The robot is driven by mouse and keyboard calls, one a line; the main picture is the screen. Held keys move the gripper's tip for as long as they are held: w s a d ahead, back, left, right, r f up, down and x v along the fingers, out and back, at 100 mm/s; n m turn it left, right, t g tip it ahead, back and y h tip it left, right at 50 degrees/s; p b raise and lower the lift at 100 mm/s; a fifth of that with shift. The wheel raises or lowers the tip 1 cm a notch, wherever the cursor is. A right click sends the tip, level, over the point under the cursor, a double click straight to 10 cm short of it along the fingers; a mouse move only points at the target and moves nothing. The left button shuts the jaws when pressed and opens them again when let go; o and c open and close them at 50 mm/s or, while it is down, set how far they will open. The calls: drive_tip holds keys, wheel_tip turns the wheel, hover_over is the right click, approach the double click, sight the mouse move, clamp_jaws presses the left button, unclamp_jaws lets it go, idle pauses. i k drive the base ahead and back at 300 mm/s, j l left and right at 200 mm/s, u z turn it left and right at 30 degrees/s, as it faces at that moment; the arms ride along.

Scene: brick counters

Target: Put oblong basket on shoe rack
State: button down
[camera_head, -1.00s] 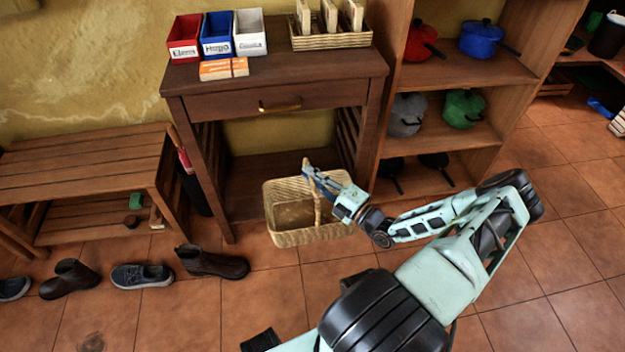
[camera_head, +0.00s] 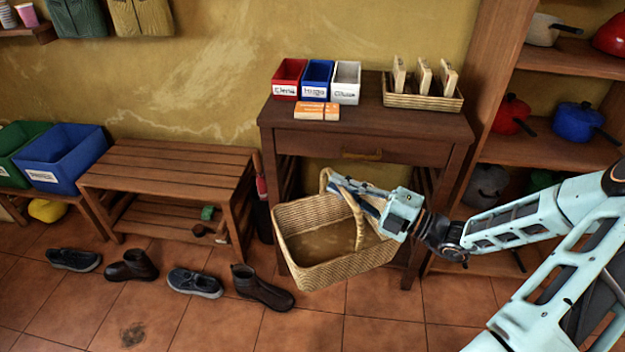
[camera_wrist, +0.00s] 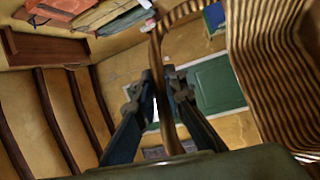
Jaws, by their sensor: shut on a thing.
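The oblong basket (camera_head: 320,262) is wicker with a tall arched handle. My gripper (camera_head: 340,184) is shut on the handle, and the basket hangs, slightly tilted, in front of the small table with a drawer. In the wrist view the handle runs between my two fingers (camera_wrist: 163,80), and the ribbed wall of the basket (camera_wrist: 270,70) fills the right side. The slatted wooden shoe rack (camera_head: 165,165) stands left of the basket against the wall. Its top is bare; its lower shelf holds a small green item (camera_head: 207,213) and a dark one.
A row of shoes (camera_head: 195,283) lies on the floor before the rack. The drawer table (camera_head: 365,148) holds small boxes (camera_head: 318,80) and a tray (camera_head: 422,100). Blue (camera_head: 65,158) and green bins stand left of the rack. A pot shelf (camera_head: 545,150) stands at right.

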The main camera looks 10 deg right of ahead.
sight(198, 170)
drive_tip(key=i+j, duration=0.1)
drive_tip(key=j, duration=0.25)
drive_tip(key=j+u, duration=0.15)
drive_tip(key=j, duration=0.25)
drive_tip(key=i+j, duration=0.15)
drive_tip(key=j, duration=0.2)
drive_tip(key=i+j+u, duration=0.15)
drive_tip(key=j, duration=0.2)
drive_tip(key=i+j+u, duration=0.15)
drive_tip(key=i+j, duration=0.15)
drive_tip(key=j, duration=0.2)
drive_tip(key=i+u, duration=0.25)
drive_tip(key=i, duration=0.55)
